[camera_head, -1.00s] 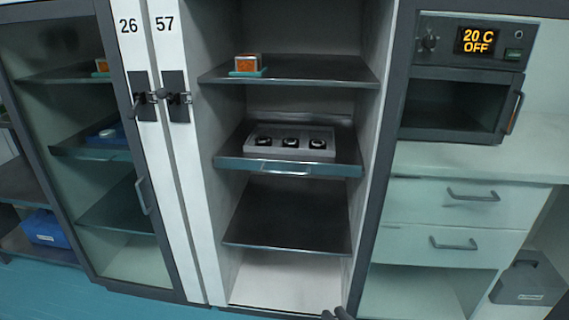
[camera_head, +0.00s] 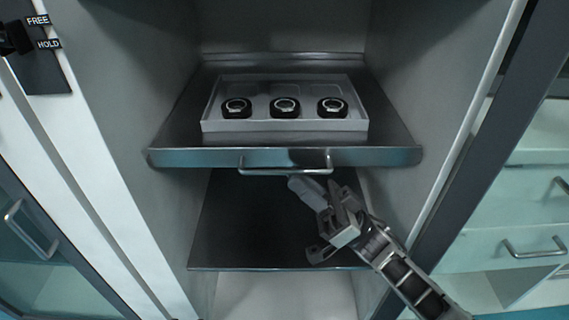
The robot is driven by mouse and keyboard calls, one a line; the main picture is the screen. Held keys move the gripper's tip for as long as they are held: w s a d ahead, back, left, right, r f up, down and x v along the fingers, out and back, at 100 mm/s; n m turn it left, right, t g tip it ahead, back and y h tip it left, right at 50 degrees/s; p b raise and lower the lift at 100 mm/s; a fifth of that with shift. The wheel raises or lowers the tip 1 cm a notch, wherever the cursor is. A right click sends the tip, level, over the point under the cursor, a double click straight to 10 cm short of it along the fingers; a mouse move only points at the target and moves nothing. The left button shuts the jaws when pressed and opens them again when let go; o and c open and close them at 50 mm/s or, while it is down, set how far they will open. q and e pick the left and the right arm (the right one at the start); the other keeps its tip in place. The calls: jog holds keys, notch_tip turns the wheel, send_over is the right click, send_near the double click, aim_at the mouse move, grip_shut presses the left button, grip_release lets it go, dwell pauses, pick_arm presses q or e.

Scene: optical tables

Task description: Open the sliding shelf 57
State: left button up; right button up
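The sliding shelf (camera_head: 180,140) is a dark metal tray inside the open cabinet, with a front lip. A bar handle (camera_head: 285,171) is fixed along that lip. The number 57 is out of view now; in the earlier view it marks the door post beside this cabinet. My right gripper (camera_head: 312,215) is just below and to the right of the handle's middle. Its fingers look spread, with nothing between them. One light grey part reaches close under the handle; whether it touches is unclear. My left gripper is not in view.
A grey box (camera_head: 285,125) with three round black-rimmed pieces (camera_head: 285,107) sits on the shelf. A lower shelf (camera_head: 250,225) lies beneath. Cabinet side walls stand close on both sides. A FREE/HOLD latch panel (camera_head: 38,60) is at upper left; drawers (camera_head: 510,245) are at right.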

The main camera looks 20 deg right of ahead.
aim_at(286, 170)
jog(key=shift+x, duration=1.8)
jog(key=shift+w, duration=0.1)
grip_shut()
jog(key=shift+f, duration=0.1)
